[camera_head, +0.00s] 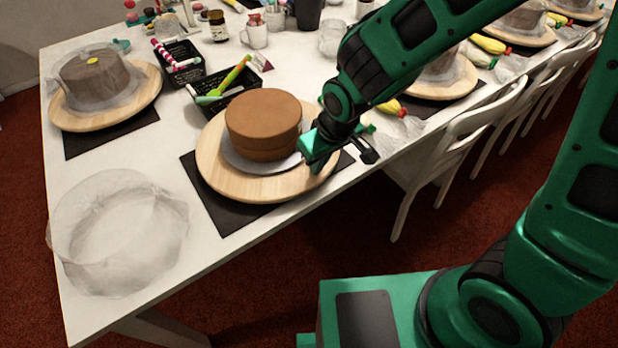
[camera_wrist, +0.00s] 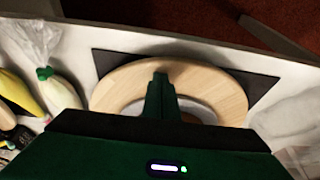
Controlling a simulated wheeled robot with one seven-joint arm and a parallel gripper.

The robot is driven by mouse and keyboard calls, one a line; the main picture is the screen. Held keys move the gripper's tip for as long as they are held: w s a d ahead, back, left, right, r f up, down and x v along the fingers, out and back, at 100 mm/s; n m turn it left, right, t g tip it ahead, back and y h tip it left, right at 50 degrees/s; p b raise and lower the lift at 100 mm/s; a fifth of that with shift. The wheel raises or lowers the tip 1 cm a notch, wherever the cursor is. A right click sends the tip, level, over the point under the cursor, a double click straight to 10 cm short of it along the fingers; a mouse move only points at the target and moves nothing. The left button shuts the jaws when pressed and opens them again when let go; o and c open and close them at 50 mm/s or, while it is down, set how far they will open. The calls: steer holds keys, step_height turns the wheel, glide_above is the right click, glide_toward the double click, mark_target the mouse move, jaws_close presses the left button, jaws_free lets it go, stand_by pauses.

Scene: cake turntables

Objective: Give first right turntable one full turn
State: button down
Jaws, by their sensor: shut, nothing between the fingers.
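The wooden turntable (camera_head: 212,170) by my gripper stands on a dark mat (camera_head: 228,212) near the table's front edge. It bears a brown two-layer cake (camera_head: 263,118) on a silvery round board (camera_head: 245,168). The turntable's pale disc also shows in the wrist view (camera_wrist: 225,90). My gripper (camera_head: 312,163) is shut and empty at the right part of the disc, beside the cake. In the wrist view its closed fingers (camera_wrist: 160,78) lie over the disc near the rim. I cannot tell whether they touch the wood.
A wrapped cake on another turntable (camera_head: 140,98) stands at the left. A crumpled clear cover (camera_head: 120,235) lies at the front left. Black baskets (camera_head: 180,62) with tubes stand behind. Piping bags (camera_wrist: 60,95) lie beside the turntable. White chairs (camera_head: 440,160) line the table's right side.

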steer(key=shift+w+d, duration=0.9)
steer(key=shift+d, duration=0.1)
steer(key=shift+r, duration=1.4)
steer(key=s+a, duration=0.7)
steer(key=a, duration=1)
steer(key=shift+a, duration=0.15)
